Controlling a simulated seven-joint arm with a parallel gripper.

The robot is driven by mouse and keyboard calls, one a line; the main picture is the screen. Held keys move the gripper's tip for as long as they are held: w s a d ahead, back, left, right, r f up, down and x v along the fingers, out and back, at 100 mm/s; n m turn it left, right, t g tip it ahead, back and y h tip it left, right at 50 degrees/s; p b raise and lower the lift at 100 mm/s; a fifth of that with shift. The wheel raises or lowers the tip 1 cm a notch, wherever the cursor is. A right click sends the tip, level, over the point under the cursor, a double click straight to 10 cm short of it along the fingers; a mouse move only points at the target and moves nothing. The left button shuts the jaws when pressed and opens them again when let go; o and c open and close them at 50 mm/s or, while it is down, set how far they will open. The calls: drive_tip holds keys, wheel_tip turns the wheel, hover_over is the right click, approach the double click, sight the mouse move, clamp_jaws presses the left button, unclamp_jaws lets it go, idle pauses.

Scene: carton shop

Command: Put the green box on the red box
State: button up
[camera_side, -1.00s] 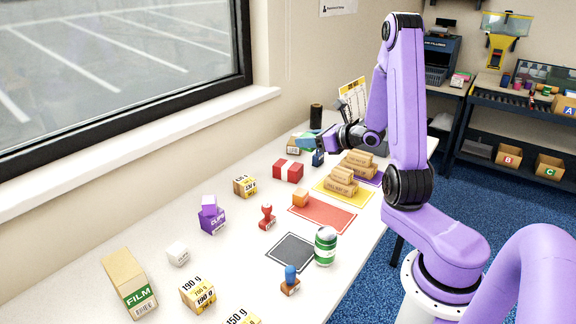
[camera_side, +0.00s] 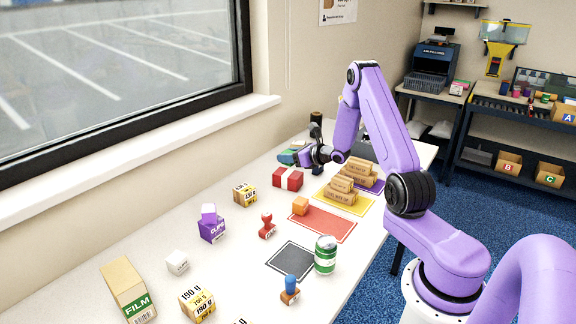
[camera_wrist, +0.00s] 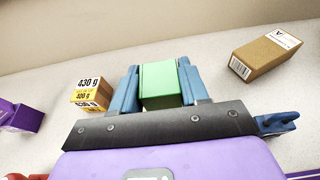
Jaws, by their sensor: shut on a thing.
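The green box (camera_wrist: 159,84) sits between the two blue fingers of my gripper (camera_wrist: 160,88) in the wrist view, and the fingers are shut on it. In the side view my gripper (camera_side: 288,156) is at the far part of the table, just beyond the red box; the green box is mostly hidden there by the fingers. The red box (camera_side: 280,178), with a white band, lies on the table, its top clear. A red edge (camera_wrist: 14,177) shows at the bottom left of the wrist view; I cannot tell if it is the red box.
A yellow-and-white weight carton (camera_side: 244,194) and a purple box (camera_side: 211,230) stand nearer. Stacked brown cartons (camera_side: 342,190) stand on the yellow mat (camera_side: 358,209) at right. A brown carton (camera_wrist: 266,55) shows at upper right in the wrist view.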

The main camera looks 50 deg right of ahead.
sight(288, 173)
drive_tip(key=shift+w+d+f, duration=0.15)
drive_tip(key=shift+w+f, duration=0.15)
drive_tip(key=shift+f, duration=1.65)
drive_tip(key=shift+f, duration=0.1)
drive_tip(key=o, duration=1)
drive_tip(key=shift+o, duration=0.2)
